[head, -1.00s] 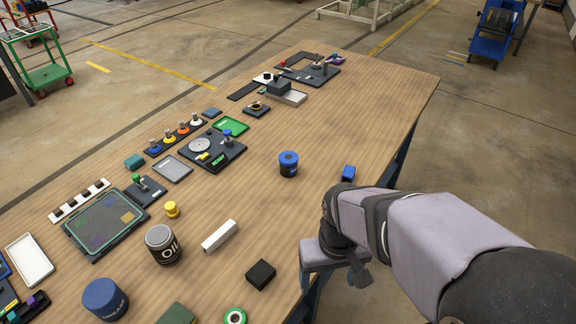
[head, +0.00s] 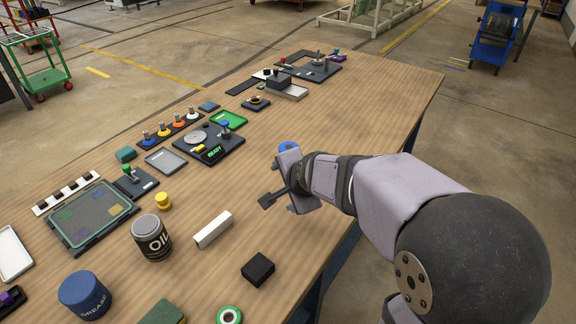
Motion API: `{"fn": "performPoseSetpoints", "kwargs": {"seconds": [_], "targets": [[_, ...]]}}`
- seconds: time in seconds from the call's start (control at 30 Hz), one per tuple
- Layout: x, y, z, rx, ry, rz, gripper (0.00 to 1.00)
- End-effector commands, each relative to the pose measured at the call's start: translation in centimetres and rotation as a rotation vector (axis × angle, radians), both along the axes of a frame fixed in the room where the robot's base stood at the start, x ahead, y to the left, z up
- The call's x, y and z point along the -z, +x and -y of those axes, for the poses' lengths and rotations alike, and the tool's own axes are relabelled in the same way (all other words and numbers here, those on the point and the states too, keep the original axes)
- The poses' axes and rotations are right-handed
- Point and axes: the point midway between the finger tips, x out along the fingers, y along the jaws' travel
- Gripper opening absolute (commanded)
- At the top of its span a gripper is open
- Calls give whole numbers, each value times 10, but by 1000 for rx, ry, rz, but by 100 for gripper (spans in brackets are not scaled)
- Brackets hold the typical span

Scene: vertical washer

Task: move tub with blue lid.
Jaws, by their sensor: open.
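A round blue tub (head: 84,296) with a blue lid and the word GREASE on its side stands upright at the lower left of the table. A second, smaller dark container with a blue top (head: 287,147) stands near the middle; my gripper hides most of it, and only part of its top shows. My gripper (head: 277,204) is open and empty over the table, in front of this smaller container in the picture. I cannot tell whether they touch. The grease tub is well to the left of my gripper.
Panels with switches (head: 209,143) line the far side. The wood around the white bar is clear.

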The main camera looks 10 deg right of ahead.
Motion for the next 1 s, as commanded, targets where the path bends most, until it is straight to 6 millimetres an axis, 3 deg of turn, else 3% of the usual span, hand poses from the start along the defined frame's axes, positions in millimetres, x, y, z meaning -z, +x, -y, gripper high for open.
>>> {"fn": "performPoseSetpoints", "kwargs": {"seconds": [0.03, 0.2, 0.5, 0.8, 1.0], "targets": [[7, 14, -2, 63, 54, 33, 73], [3, 56, -4, 290, 272, 155, 73], [-8, 118, 3, 639, 711, 367, 73], [-17, 160, 20, 903, 1218, 574, 73], [-21, 174, 35, 1011, 1571, 704, 73]]}}
